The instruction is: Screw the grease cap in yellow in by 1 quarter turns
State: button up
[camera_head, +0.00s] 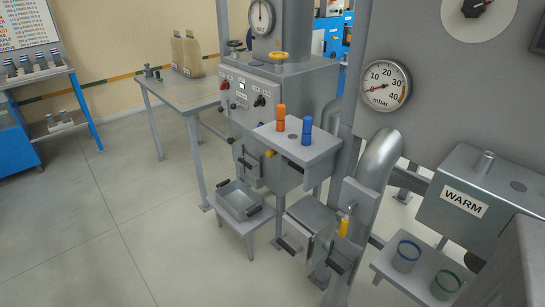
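A yellow round cap (278,55), wheel-like, sits on a short grey stem on top of the grey machine, just behind the control box; it looks like the yellow grease cap. Its thread and how far it is screwed in cannot be made out. A yellow cylindrical piece (344,228) hangs at the lower pipe, and a small yellow part (270,153) shows under the shelf; what these are is unclear. My gripper is not in view.
A grey shelf (315,148) holds orange (281,118) and blue (306,130) pieces before the control box (248,97). A gauge (384,86), thick pipe (380,160) and WARM box (470,200) stand right. A bench (180,95) stands left; the left floor is clear.

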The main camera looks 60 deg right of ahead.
aim_at(269, 153)
jog(key=u, duration=0.05)
jog(key=i, duration=1)
jog(key=z, duration=0.05)
